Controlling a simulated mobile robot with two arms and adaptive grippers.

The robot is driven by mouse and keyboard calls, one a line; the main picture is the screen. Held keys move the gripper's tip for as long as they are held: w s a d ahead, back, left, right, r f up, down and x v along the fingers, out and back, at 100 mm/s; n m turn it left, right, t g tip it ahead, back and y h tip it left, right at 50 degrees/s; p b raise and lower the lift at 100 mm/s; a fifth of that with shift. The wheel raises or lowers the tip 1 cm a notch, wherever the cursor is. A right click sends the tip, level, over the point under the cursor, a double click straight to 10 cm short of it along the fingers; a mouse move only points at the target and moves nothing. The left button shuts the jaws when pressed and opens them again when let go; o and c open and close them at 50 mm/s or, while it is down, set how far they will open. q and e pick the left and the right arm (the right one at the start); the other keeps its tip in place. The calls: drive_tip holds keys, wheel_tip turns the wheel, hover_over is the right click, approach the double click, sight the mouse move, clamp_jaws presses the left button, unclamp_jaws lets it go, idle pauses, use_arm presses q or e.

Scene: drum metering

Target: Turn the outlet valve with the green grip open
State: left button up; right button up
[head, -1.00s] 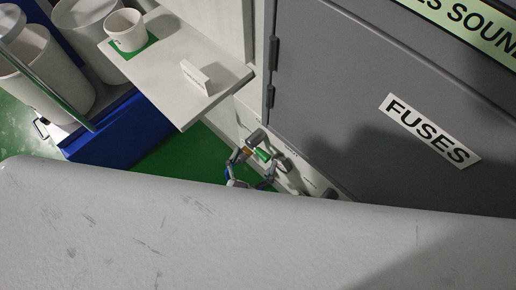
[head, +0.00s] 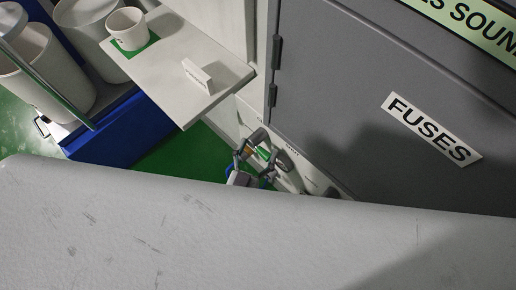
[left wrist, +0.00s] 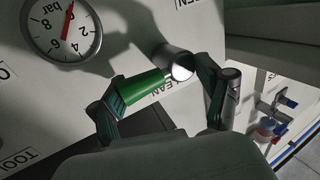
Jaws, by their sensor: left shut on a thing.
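The outlet valve's green grip (left wrist: 138,93) shows in the left wrist view, running from lower left up to a round metal valve body (left wrist: 175,62) on the pale panel. The grip also shows small in the head view (head: 262,153), low beside the grey cabinet. My left gripper (left wrist: 160,80) has one dark finger against the grip's left end and the other beside the metal body; it is shut on the valve's green grip. In the head view the left gripper (head: 258,149) surrounds the grip. My right gripper is in neither view.
A pressure gauge (left wrist: 61,27) with a red needle is left of the valve. A shelf (head: 180,95) with a white cup (head: 128,30) and a small card (head: 197,75) juts out above. The grey cabinet door (head: 340,100) is to the right. White drums stand at the left.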

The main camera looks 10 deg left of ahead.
use_arm(q)
drive_tip(key=shift+d, duration=0.2)
drive_tip(key=shift+m, duration=0.6)
drive_tip(key=shift+f+m+t+h, duration=0.4)
drive_tip(key=shift+m+t+h, duration=0.15)
drive_tip(key=shift+m, duration=0.55)
drive_tip(key=m, duration=0.1)
drive_tip(key=f+m+h, duration=0.1)
drive_tip(key=m, duration=0.1)
drive_tip(key=m+t, duration=0.1)
drive_tip(key=m, duration=0.1)
drive_tip(key=shift+w+a+f+h+b, duration=0.15)
drive_tip(key=shift+w+h+b, duration=0.1)
drive_tip(key=shift+h+b, duration=0.1)
drive_tip(key=shift+w+a+f+m+g+h+b, duration=0.25)
drive_tip(key=shift+m+h+b, duration=0.55)
drive_tip(key=shift+m, duration=1.55)
drive_tip(key=shift+w+a+f+m+g+h+b, duration=0.1)
drive_tip(key=shift+w+a+m+g+h+b, duration=0.2)
drive_tip(key=shift+m+h, duration=1.55)
drive_tip(key=shift+w+a+f+m+g+h+b, duration=0.15)
drive_tip(key=shift+a+m+h+b, duration=0.35)
drive_tip(key=shift+m, duration=2.3)
drive_tip(key=shift+d+m+h, duration=0.1)
drive_tip(key=shift+m+h, duration=0.15)
drive_tip(key=shift+m, duration=0.05)
